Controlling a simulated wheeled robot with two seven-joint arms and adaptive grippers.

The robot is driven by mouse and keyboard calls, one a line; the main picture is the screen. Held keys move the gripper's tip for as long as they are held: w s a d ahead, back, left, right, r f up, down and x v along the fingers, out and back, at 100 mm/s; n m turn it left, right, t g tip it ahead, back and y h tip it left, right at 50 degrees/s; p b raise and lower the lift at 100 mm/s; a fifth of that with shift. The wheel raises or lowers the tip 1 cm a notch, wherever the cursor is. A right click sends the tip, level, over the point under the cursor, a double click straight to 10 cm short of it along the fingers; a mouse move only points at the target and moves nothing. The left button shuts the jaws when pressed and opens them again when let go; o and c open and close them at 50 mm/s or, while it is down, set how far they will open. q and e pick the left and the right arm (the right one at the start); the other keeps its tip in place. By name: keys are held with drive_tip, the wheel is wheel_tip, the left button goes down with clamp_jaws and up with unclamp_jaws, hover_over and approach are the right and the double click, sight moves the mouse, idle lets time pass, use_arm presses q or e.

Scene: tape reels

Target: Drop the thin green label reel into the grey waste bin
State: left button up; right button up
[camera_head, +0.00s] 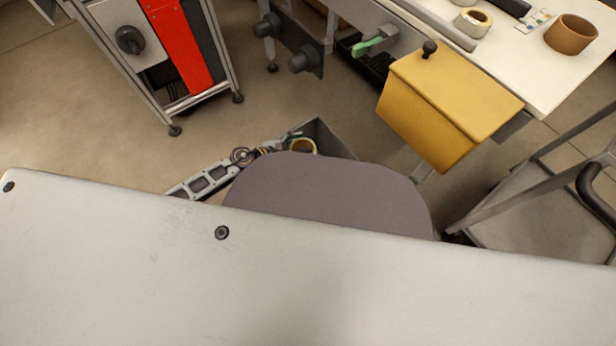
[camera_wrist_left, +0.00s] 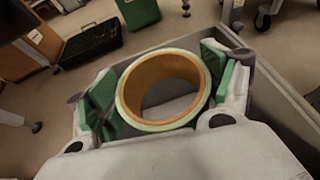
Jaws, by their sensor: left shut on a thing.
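The thin green label reel (camera_wrist_left: 160,64) shows in the left wrist view as a ring with a brown core and a pale green outer edge. My left gripper (camera_wrist_left: 157,78) is shut on it, with a green-padded finger on each side. In the head view the reel (camera_head: 304,146) is partly hidden behind a grey rounded part in front. My left gripper (camera_head: 287,143) is small there. The grey waste bin (camera_head: 336,138) is around and below the reel in the picture; its wall also shows in the left wrist view (camera_wrist_left: 268,100). My right gripper is out of view.
A yellow box (camera_head: 445,100) stands right of the bin, at a white table (camera_head: 540,60) with a brown roll (camera_head: 571,34) and a pale roll (camera_head: 473,22). A metal trolley (camera_head: 540,200) is at the right.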

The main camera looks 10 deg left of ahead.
use_arm(q)
drive_tip(key=o, duration=1)
drive_tip(key=shift+s+a, duration=0.1)
drive_tip(key=shift+a, duration=0.05)
drive_tip(key=shift+v, duration=5.8)
drive_tip(key=shift+r, duration=0.1)
drive_tip(key=shift+r, duration=0.1)
